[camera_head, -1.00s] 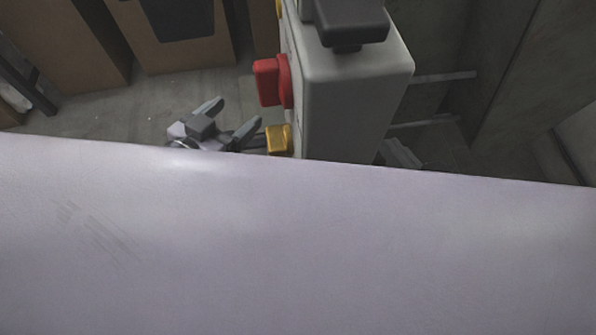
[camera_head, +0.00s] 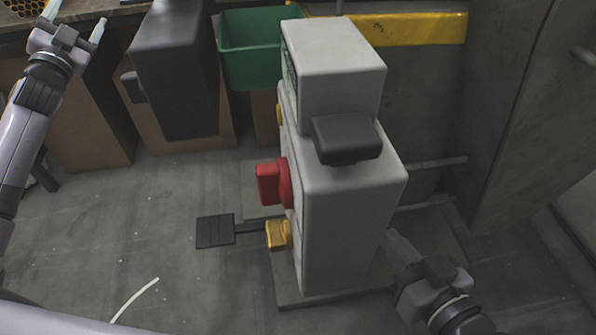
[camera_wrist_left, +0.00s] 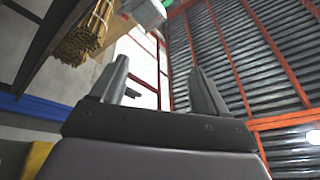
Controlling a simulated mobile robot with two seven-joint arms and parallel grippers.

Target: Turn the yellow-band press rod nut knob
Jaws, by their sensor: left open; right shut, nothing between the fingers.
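A pale grey press body (camera_head: 350,220) stands in the middle of the head view. It has a black knob (camera_head: 346,138) on its front top, a red knob (camera_head: 272,183) on its left side and a small yellow knob (camera_head: 278,234) below that. I cannot tell which is the rod nut knob, and no yellow band shows on this press. My left gripper (camera_head: 75,21) is open and empty at the upper left, well away from the press; its open fingers also show in the left wrist view (camera_wrist_left: 160,88). My right gripper (camera_head: 389,236) is shut and empty, low beside the press's right side.
A black pedal (camera_head: 215,231) sticks out left of the press base. A green bin (camera_head: 261,48) and a dark box-like unit (camera_head: 175,75) stand behind it. A yellow strip (camera_head: 400,30) runs along the back. Grey floor (camera_head: 170,190) is open at the left.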

